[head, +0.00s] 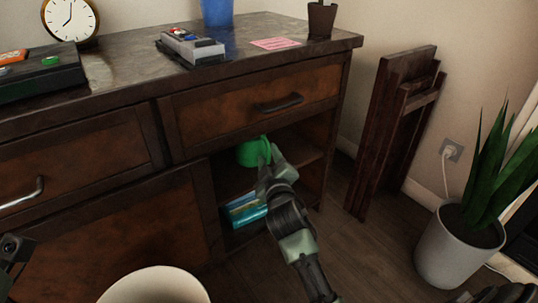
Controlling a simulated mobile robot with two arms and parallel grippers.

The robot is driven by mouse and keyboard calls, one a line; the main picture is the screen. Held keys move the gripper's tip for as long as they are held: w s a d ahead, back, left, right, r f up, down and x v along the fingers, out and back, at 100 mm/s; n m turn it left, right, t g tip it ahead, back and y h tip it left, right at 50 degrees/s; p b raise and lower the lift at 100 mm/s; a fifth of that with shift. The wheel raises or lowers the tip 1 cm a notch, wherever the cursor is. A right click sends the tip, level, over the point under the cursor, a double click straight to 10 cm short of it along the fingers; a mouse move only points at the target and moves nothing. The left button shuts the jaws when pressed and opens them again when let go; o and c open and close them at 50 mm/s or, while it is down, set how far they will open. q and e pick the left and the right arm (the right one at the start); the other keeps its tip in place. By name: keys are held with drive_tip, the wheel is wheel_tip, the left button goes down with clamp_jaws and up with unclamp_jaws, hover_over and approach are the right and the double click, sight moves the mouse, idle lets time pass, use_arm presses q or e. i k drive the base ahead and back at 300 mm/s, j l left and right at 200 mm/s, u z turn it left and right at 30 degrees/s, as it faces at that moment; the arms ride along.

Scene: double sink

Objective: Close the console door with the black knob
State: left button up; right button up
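The console (185,90) is a dark wood cabinet with drawers on top. A flat lower panel (100,235) at left lies flush with its front. To the right of it, a lower compartment (312,160) stands open, with a shelf inside. I cannot make out a black knob or a swung-open door. My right gripper (266,163) reaches into this opening, in front of a green cup (250,153). I cannot tell whether its fingers touch the cup or how far apart they are. A dark part of my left arm shows at the left edge; its fingers are out of view.
Blue books (246,208) lie low in the compartment. A folded wooden piece (398,130) leans on the wall, and a potted plant (458,250) stands at right. A pale round container (155,285) is at the bottom.

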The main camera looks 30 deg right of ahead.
sight(169, 216)
drive_tip(key=k+j, duration=0.2)
drive_tip(key=k, duration=0.25)
drive_tip(key=k+j, duration=0.25)
drive_tip(key=k, duration=0.2)
